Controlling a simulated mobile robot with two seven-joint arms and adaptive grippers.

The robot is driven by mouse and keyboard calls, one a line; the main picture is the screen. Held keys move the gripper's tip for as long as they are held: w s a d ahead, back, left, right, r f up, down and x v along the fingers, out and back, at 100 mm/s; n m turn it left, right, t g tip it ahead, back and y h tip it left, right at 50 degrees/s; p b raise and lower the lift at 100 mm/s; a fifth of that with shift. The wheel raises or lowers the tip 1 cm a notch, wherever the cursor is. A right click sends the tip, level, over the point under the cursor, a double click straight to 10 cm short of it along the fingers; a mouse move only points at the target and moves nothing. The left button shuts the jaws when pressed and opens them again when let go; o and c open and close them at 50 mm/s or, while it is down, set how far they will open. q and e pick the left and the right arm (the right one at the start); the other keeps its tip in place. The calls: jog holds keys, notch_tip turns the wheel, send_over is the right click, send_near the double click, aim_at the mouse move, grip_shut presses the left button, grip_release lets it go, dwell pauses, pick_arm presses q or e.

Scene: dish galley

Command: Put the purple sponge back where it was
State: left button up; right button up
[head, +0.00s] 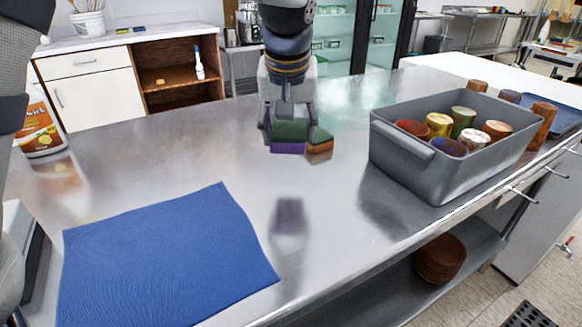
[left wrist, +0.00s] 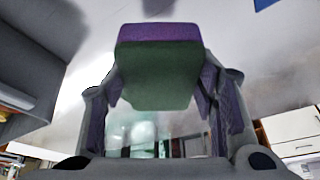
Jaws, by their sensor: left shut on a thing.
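The purple sponge (head: 288,147), with a green scouring top, is held between the fingers of my left gripper (head: 290,122). Its reflection shows well below it on the steel counter, so it is held in the air. The left wrist view shows the sponge (left wrist: 158,68) between the two fingers of the gripper (left wrist: 160,100), purple edge toward the top of the picture. An orange sponge (head: 320,148) with a green top shows just right of the purple one, partly hidden by it and the gripper. My right gripper is not in view.
A blue cloth (head: 165,255) lies on the front left of the steel counter (head: 330,235). A grey bin (head: 430,175) with several cups stands at right, with more cups beyond it. An orange-labelled bottle (head: 40,125) stands at left. The counter's middle is clear.

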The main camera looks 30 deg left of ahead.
pick_arm(q)
jog(key=s+r+n, duration=0.1)
jog(key=n, duration=0.1)
jog(key=s+r+n+y, duration=0.1)
jog(key=s+n, duration=0.1)
jog(key=s+r+n+g, duration=0.1)
jog(key=r+n, duration=0.1)
jog(key=shift+s+a+y, duration=0.2)
jog(key=shift+a+y, duration=0.1)
jog(key=shift+y, duration=0.1)
jog(key=b, duration=0.2)
send_near(273, 157)
jog(key=a, duration=0.1)
jog(key=w+a+f, duration=0.1)
jog(key=shift+a+f, duration=0.1)
jog(key=shift+a, duration=0.15)
jog(key=shift+w+a+f, duration=0.3)
jog(key=shift+w+f, duration=0.15)
jog(key=f, duration=0.3)
jog(key=shift+w+a+f, duration=0.15)
jog(key=shift+w+f, duration=0.1)
jog(key=shift+r, duration=0.1)
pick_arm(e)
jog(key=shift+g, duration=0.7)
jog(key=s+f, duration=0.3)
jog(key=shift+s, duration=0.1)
